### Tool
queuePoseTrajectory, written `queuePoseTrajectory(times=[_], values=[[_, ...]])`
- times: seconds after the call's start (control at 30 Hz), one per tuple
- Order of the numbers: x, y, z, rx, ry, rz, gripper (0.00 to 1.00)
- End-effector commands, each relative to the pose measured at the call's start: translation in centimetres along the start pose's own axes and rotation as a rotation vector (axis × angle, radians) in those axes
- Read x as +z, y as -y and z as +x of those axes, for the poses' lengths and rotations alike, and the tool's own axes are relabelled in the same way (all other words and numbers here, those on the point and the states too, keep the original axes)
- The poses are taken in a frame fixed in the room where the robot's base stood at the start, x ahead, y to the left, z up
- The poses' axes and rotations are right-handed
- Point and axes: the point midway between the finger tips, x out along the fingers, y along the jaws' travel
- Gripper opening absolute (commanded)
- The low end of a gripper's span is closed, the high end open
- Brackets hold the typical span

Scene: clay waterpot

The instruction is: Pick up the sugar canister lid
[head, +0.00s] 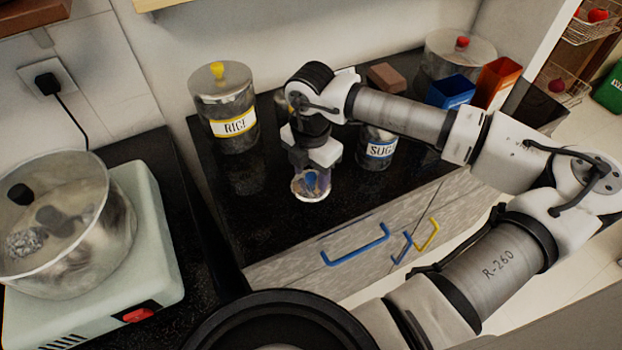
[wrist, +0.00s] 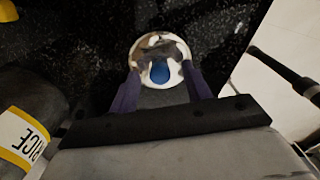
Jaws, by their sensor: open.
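The sugar canister lid (head: 311,188) is a round, shiny disc with a blue knob on the black counter, left of the sugar canister (head: 379,150). My gripper (head: 311,172) points down over the lid. In the wrist view, the open fingers (wrist: 160,76) come in on both sides of the lid (wrist: 160,45), with the blue knob between them. The tips overlap the lid's lower edges in the picture; I cannot tell whether they touch it.
The rice canister (head: 226,108), with a yellow knob, stands behind left; its side also shows in the wrist view (wrist: 38,105). Blue (head: 451,91) and orange (head: 497,82) boxes stand right. Counter around the lid is clear.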

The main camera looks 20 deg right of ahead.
Motion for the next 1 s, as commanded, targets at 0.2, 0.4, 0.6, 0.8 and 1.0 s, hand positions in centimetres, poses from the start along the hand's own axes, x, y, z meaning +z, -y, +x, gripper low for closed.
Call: queuePoseTrajectory(times=[0.2,0.4,0.6,0.8,1.0], values=[[0.0,0.0,0.0,0.000,0.000,0.000,0.41],[0.0,0.0,0.0,0.000,0.001,0.000,0.15],[0.0,0.0,0.0,0.000,0.001,0.000,0.00],[0.0,0.0,-0.1,0.000,0.001,0.000,0.00],[0.1,0.0,-1.2,-0.001,0.003,0.000,0.00]])
